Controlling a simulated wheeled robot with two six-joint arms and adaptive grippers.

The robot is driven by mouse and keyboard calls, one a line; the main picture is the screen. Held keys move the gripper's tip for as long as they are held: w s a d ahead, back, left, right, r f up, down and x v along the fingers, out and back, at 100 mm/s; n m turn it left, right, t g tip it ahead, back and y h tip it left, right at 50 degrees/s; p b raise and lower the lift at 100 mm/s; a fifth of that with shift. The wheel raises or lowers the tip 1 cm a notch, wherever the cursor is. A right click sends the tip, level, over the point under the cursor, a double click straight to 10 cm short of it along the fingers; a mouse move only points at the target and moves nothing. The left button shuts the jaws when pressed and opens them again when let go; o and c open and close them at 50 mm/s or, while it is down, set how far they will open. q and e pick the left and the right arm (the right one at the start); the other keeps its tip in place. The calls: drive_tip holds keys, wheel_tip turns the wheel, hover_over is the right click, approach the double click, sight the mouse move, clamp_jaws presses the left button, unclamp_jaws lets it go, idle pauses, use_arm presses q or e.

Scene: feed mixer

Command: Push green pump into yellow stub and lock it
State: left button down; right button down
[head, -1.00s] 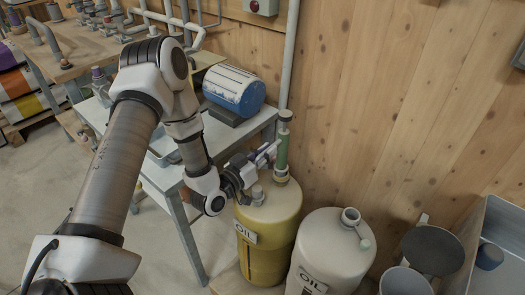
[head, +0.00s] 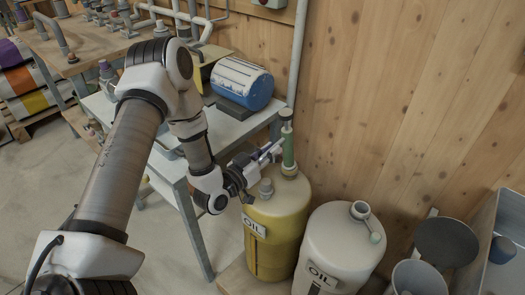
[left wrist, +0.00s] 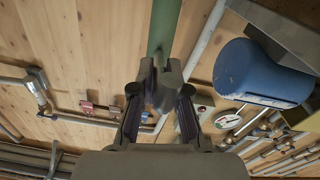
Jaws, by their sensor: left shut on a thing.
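The green pump (head: 288,148) stands nearly upright over the yellow oil drum (head: 282,222). Its lower end meets the yellow stub (head: 289,170) on the drum's top; I cannot tell how deep it sits or whether it is locked. My left gripper (head: 276,151) is shut on the pump from the left, above the stub. In the left wrist view the pump's green body (left wrist: 164,28) runs up from between my fingertips (left wrist: 161,88). The stub is not visible there. My right gripper is not in view.
A grey cap (head: 266,187) sits on the drum's top, left of the pump. A beige oil drum (head: 342,245) stands to the right. The wooden wall (head: 400,80) and a vertical pipe (head: 299,60) are close behind. A metal table with a blue motor (head: 242,82) stands left.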

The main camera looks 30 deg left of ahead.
use_arm(q)
drive_tip(key=shift+f, duration=0.25)
drive_tip(key=c, duration=1.1)
unclamp_jaws()
drive_tip(key=shift+d, duration=0.3)
drive_tip(key=shift+s+a+r, duration=0.1)
drive_tip(key=shift+s+a, duration=0.15)
drive_tip(key=shift+a, duration=0.05)
drive_tip(key=shift+s+a, duration=0.1)
drive_tip(key=shift+s, duration=0.2)
drive_tip(key=s+a, duration=0.2)
drive_tip(key=s, duration=0.7)
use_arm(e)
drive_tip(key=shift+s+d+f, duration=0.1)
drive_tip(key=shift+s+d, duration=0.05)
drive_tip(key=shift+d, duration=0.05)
use_arm(q)
drive_tip(key=shift+r, duration=0.1)
